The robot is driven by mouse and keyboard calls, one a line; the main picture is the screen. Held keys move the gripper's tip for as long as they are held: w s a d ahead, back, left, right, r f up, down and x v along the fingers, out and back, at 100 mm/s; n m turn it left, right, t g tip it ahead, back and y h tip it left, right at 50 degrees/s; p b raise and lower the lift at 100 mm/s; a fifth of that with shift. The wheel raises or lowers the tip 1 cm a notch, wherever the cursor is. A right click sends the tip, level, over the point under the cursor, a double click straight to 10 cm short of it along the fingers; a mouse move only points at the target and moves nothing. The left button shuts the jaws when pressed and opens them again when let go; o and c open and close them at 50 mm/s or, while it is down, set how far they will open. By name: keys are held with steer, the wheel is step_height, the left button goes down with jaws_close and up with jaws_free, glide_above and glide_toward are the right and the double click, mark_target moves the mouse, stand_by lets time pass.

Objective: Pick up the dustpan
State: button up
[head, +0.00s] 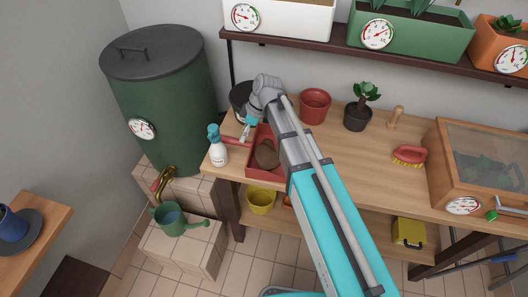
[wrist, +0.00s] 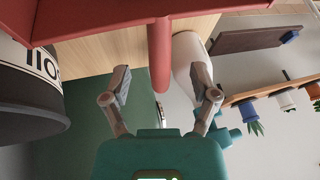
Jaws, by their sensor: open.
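The red dustpan (head: 252,171) lies on the wooden bench with a brown lump (head: 266,154) in it. Its red handle points left in the head view. In the wrist view the dustpan (wrist: 70,18) spans the top left, and its handle (wrist: 160,50) reaches down between my fingertips. My gripper (wrist: 161,82) is open, with one finger on each side of the handle's end and visible space between them. In the head view my gripper (head: 246,128) is just above the handle, and my arm hides part of the dustpan.
A white spray bottle (head: 217,151) stands close left of the handle; it also shows in the wrist view (wrist: 186,62). A dark soil container (wrist: 25,95) is close by.

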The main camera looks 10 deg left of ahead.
mark_target(239, 143)
steer(key=shift+b+x, duration=2.1)
steer(key=shift+x, duration=0.4)
jaws_close()
